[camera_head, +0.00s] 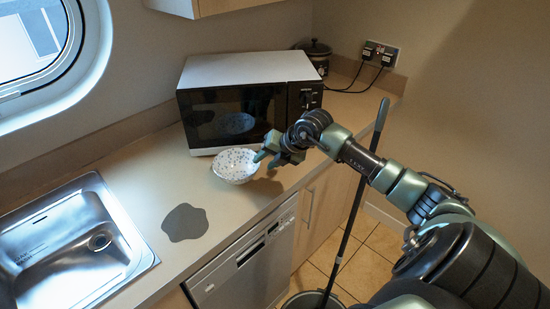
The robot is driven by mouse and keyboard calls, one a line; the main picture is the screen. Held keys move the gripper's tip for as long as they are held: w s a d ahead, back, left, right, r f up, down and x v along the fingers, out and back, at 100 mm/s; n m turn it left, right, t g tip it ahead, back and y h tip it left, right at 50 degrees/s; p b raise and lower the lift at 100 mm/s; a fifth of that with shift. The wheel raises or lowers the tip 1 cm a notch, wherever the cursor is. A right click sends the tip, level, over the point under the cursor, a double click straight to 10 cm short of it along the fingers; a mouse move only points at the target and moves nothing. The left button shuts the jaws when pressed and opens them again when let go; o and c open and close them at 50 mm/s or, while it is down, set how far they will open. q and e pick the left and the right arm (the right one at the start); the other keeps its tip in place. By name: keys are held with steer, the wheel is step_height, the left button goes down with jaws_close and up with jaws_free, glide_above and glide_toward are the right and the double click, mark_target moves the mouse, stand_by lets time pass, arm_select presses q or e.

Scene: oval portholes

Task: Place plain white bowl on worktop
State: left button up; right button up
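A white bowl (235,166) with a dark speckled pattern, not plain, sits upright on the beige worktop (165,181), in front of the microwave. No plain white bowl shows. My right gripper (267,159) reaches in from the right to the bowl's right rim. Its fingers look parted, with the tips at or just beside the rim; whether they touch it is too small to tell. My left gripper is not in view.
A black-fronted microwave (243,107) stands behind the bowl. A steel sink (72,246) is at the left, with a flat grey mat (185,222) beside it. A slow cooker (316,55) is at the back. A pole (357,192) stands in a bucket before the cabinets.

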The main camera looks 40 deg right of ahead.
steer(key=b+v, duration=0.1)
steer(key=v, duration=0.5)
steer(key=shift+s+r+b, duration=0.15)
steer(key=shift+r+b, duration=0.05)
steer(key=shift+b, duration=0.15)
